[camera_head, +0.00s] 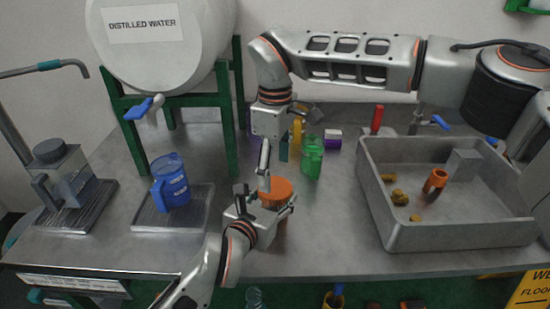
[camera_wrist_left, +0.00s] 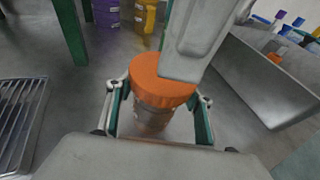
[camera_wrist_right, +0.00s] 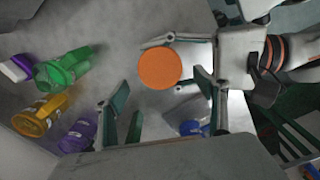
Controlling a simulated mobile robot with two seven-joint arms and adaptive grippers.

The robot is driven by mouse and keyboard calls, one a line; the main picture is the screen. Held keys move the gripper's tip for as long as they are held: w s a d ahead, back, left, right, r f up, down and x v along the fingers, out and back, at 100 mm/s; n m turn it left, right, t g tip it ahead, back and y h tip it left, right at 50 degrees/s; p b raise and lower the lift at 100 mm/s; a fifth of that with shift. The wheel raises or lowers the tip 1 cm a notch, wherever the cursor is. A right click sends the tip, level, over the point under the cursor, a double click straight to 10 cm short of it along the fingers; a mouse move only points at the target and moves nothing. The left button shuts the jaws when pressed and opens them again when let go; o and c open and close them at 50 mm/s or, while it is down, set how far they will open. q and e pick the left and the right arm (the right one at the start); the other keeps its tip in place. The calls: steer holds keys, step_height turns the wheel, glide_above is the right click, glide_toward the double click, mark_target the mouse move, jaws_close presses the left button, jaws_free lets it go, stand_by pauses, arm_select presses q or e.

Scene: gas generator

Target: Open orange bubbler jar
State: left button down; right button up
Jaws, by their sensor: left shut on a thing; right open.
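The orange bubbler jar has a round orange lid (camera_head: 276,191) and a clear body (camera_wrist_left: 152,118). It stands upright near the middle of the counter. My left gripper (camera_head: 267,197) is shut around the jar body, with a finger on each side in the left wrist view (camera_wrist_left: 156,105). The lid is on the jar. My right gripper (camera_head: 273,160) is open above the lid, pointing down. In the right wrist view the orange lid (camera_wrist_right: 160,68) shows beyond the spread fingers (camera_wrist_right: 162,92), which do not appear to touch it. The lower body is partly hidden.
A green bottle (camera_head: 312,158), a yellow bottle (camera_wrist_right: 42,115) and a purple bottle (camera_wrist_right: 78,134) stand behind the jar. A grey sink (camera_head: 440,240) is right. The front counter is clear.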

mark_target(275, 187)
steer(key=shift+f, duration=2.6)
steer(key=c, duration=1.2)
steer(key=shift+o, duration=0.6)
steer(key=n, duration=0.4)
steer(key=shift+c, duration=0.2)
arm_select(q)
steer(key=shift+s+d, duration=0.1)
steer(key=shift+d, duration=0.05)
arm_select(e)
steer(key=shift+a+r, duration=0.1)
steer(key=shift+a, duration=0.05)
steer(key=o, duration=1.2)
steer(key=shift+o, duration=0.2)
